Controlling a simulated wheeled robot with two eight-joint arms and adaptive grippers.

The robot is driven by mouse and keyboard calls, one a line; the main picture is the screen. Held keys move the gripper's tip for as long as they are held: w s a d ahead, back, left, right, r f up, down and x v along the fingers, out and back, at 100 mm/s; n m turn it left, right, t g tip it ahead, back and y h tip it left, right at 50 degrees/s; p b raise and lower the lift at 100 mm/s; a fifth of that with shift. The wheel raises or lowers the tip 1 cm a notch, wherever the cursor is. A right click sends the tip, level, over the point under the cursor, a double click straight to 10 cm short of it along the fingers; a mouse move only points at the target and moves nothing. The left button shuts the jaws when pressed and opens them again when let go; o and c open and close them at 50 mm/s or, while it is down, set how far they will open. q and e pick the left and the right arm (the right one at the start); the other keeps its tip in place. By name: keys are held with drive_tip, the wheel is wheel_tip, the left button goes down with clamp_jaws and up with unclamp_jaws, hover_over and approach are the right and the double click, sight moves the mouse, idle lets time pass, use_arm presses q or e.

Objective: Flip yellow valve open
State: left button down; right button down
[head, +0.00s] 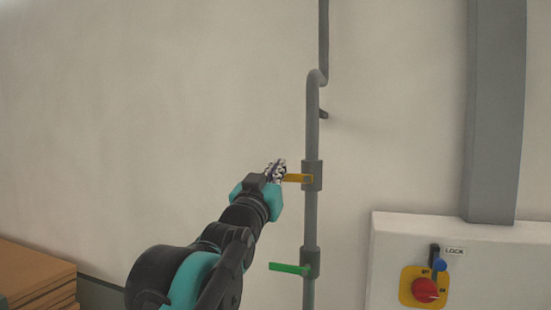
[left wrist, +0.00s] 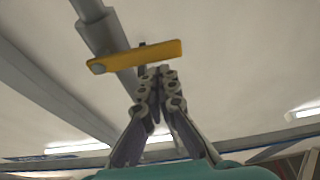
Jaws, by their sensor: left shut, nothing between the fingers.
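The yellow valve handle (head: 297,178) sticks out to the left, roughly level, from a fitting on the grey vertical pipe (head: 311,215) in the head view. My left gripper (head: 278,168) is at the handle's left end and overlaps it there. In the left wrist view the yellow valve handle (left wrist: 140,56) lies across the picture just beyond my left gripper's fingertips (left wrist: 158,72). The fingers are shut with nothing between them. I cannot tell whether they touch the handle. My right gripper is not in view.
A green valve handle (head: 289,268) sticks out left lower on the same pipe. A white box (head: 400,240) with a red knob (head: 425,290) is at right, under a grey duct (head: 494,110). Brown stacked items (head: 35,275) are at lower left. The wall left of the pipe is bare.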

use_arm(q)
drive_tip(key=shift+f, duration=0.35)
drive_tip(key=shift+w, duration=0.15)
drive_tip(key=shift+f+n, duration=0.2)
drive_tip(key=shift+n, duration=0.4)
drive_tip(key=s+d+f+n+g+y+p, duration=0.1)
drive_tip(key=d+f+n+y+p, duration=0.1)
drive_tip(key=n, duration=0.8)
drive_tip(key=d+f+n+g+y+p, duration=0.2)
drive_tip(key=f+n+y, duration=0.3)
drive_tip(key=n, duration=0.6)
drive_tip(key=shift+s+d+f, duration=0.2)
drive_tip(key=shift+s+d, duration=0.05)
drive_tip(key=shift+s, duration=0.1)
